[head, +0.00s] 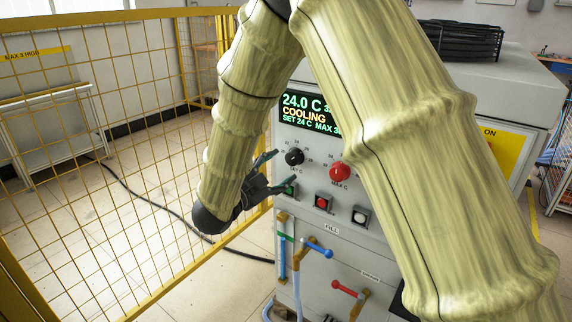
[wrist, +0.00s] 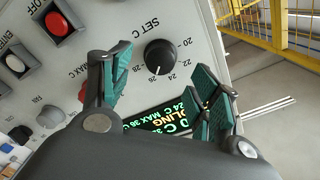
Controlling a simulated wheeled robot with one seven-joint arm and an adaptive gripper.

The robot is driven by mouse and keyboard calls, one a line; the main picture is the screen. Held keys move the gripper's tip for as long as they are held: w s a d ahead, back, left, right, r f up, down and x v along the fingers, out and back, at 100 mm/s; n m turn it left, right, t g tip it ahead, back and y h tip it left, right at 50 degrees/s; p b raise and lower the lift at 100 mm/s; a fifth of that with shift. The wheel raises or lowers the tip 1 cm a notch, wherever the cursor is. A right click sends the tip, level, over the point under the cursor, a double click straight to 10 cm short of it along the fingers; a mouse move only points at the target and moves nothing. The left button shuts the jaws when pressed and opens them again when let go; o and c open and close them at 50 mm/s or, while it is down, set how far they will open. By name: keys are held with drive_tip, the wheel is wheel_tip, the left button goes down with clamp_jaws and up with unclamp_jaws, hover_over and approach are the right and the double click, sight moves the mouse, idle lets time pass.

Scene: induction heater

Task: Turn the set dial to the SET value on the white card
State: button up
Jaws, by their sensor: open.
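The set dial (head: 294,156) is a black round knob under the display, labelled SET C. In the wrist view the set dial (wrist: 161,57) shows its white pointer line towards the marks around 24 to 26. The display (head: 308,112) reads 24.0 C, COOLING, SET 24 C; its MAX value is partly covered. It also shows upside down in the wrist view (wrist: 160,122). My gripper (head: 280,168) is open and empty, just left of the panel and below the set dial. In the wrist view its fingers (wrist: 162,76) appear either side of the dial, apart from it. I see no white card.
A red MAX C dial (head: 339,171) sits right of the set dial. Green (head: 290,189), red (head: 323,201) and white (head: 360,216) buttons lie below. Blue (head: 319,247) and red (head: 347,288) valve handles stick out lower down. A yellow mesh fence (head: 110,110) stands at left.

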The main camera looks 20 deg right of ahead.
drive_tip(key=v, duration=0.6)
drive_tip(key=shift+a, duration=0.1)
